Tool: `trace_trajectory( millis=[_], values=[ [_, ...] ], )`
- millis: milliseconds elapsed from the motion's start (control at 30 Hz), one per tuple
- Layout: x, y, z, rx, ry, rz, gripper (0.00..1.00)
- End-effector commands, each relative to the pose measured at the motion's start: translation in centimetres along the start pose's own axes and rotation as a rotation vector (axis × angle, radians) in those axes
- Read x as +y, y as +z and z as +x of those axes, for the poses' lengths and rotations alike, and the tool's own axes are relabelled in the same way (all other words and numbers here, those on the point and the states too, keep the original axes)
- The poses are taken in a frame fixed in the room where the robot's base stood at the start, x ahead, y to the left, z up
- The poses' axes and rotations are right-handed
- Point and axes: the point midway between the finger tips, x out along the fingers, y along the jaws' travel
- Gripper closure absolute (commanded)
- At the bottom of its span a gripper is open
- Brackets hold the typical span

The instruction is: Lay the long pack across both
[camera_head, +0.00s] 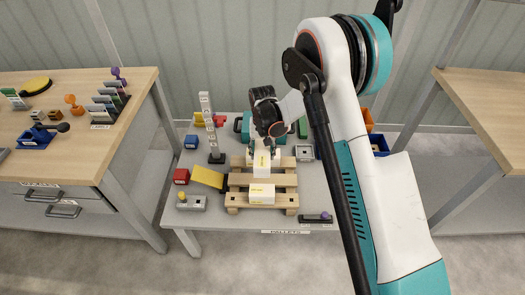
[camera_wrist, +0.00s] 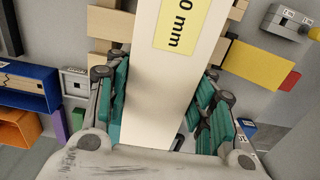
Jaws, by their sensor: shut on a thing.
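My gripper (camera_head: 264,143) is over the wooden pallet (camera_head: 235,180) on the grey table. It is shut on a long white pack (camera_head: 262,167) with a yellow label. In the wrist view the pack (camera_wrist: 160,85) runs between the teal fingers (camera_wrist: 164,100), and its label reads "0 mm" at the visible end. I cannot tell whether the held pack touches the pallet or a block. What lies under and behind it is hidden.
A grey post (camera_head: 211,130) stands left of the pallet. A yellow ramp-like piece (camera_head: 208,177) and a red block (camera_head: 181,176) lie to the left. A grey box (camera_head: 304,152) is at right.

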Motion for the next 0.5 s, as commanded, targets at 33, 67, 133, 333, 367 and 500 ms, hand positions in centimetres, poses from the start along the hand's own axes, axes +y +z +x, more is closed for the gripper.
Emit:
trace_trajectory(
  millis=[33, 67, 133, 333, 367, 500],
  values=[
    [0.0, 0.0, 0.1, 0.000, 0.000, 0.000, 0.90],
    [0.0, 0.1, 0.1, 0.000, 0.000, 0.000, 0.90],
    [0.0, 0.1, 0.3, 0.000, 0.000, 0.000, 0.90],
    [0.0, 0.1, 1.6, 0.000, 0.000, 0.000, 0.90],
    [0.0, 0.1, 1.9, 0.000, 0.000, 0.000, 0.90],
    [0.0, 0.1, 3.2, 0.000, 0.000, 0.000, 0.90]
  ],
)
